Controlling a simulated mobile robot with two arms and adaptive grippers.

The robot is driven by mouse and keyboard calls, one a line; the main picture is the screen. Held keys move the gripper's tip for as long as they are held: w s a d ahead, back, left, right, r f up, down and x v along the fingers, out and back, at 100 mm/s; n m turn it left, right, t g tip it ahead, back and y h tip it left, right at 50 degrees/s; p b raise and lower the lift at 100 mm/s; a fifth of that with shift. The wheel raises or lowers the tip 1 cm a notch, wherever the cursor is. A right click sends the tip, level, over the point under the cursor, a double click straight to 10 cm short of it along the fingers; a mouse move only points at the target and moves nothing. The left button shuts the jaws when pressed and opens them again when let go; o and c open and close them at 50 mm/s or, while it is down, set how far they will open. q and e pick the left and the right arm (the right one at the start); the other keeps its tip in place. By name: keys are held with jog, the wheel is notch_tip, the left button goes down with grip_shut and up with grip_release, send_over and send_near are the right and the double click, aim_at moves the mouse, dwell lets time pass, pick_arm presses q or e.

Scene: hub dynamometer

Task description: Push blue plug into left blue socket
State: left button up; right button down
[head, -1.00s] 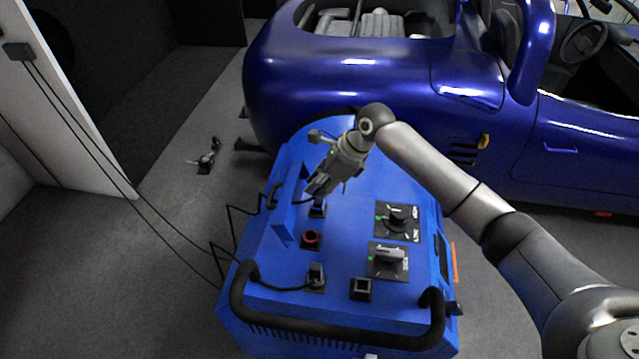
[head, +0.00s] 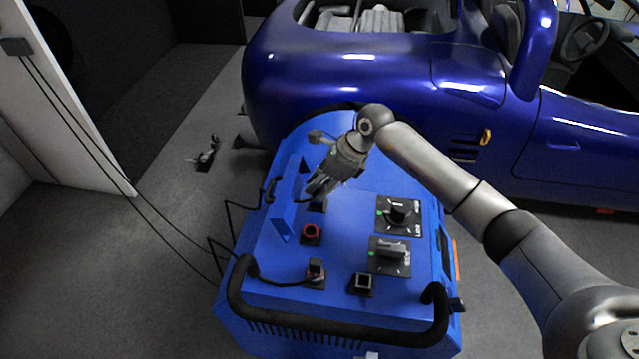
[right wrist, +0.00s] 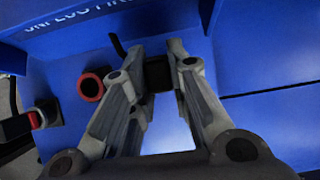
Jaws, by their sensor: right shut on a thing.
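My right gripper (head: 316,190) reaches in from the right over the far left part of the blue machine (head: 345,235). Its fingers are shut on a small dark plug (right wrist: 158,73), mostly hidden by them; no blue shows on it. A dark square socket (head: 317,206) is right under the fingertips in the head view, partly covered by them. I cannot tell whether the plug is in the socket or just above it. My left gripper is not in view.
A red ring-shaped socket (head: 311,233) and a corded dark plug (head: 316,269) lie in line nearer to me. A square socket (head: 362,283) and two rotary switches (head: 398,212) (head: 389,254) are to the right. A blue upright bracket (head: 287,205) stands close left of the gripper.

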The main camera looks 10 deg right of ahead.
jog(key=shift+f, duration=0.35)
jog(key=shift+r, duration=0.1)
jog(key=c, duration=1.3)
grip_release()
jog(key=v, duration=1.2)
